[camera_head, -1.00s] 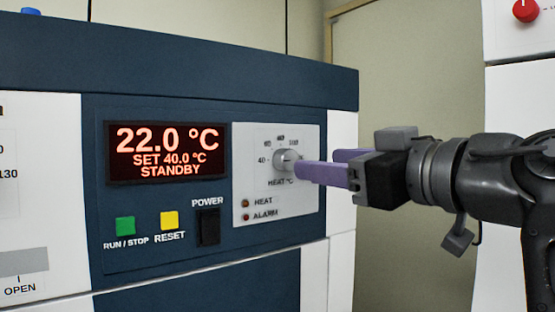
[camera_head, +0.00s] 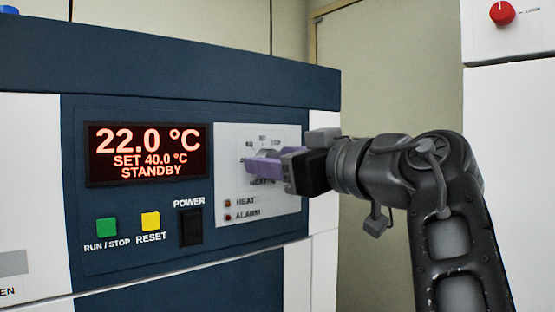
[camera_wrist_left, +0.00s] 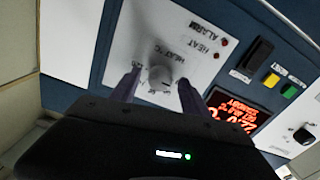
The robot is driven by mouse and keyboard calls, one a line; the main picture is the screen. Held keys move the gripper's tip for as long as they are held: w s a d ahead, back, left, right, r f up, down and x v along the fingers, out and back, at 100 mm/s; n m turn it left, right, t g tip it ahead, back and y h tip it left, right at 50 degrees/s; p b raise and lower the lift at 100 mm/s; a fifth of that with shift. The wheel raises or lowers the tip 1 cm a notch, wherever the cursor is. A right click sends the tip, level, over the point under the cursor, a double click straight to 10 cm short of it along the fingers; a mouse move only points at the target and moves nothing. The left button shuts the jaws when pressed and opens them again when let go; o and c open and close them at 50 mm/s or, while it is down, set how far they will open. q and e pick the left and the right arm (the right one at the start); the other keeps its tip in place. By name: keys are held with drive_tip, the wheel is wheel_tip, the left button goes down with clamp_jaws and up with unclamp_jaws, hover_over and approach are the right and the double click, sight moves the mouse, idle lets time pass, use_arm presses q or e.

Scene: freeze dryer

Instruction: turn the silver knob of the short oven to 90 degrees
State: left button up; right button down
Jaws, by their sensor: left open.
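The silver knob (camera_wrist_left: 160,78) sits on the white dial plate (camera_head: 232,182) of the short oven (camera_head: 150,75). In the head view my fingers mostly hide the knob. My left gripper (camera_head: 258,164) has its purple fingers at the dial. In the left wrist view, the open fingers (camera_wrist_left: 158,88) stand on either side of the knob, with gaps beside it; I cannot tell whether they touch it. The oven display (camera_head: 147,153) reads 22.0 °C, SET 40.0 °C, STANDBY. My right gripper is not in view.
Below the display are a green run/stop button (camera_head: 106,231), a yellow reset button (camera_head: 151,221) and a black power switch (camera_head: 191,227). A white unit with a red knob (camera_head: 502,12) stands at the right. A beige door (camera_head: 385,80) is behind.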

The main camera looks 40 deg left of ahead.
use_arm(q)
clamp_jaws()
idle(0.7)
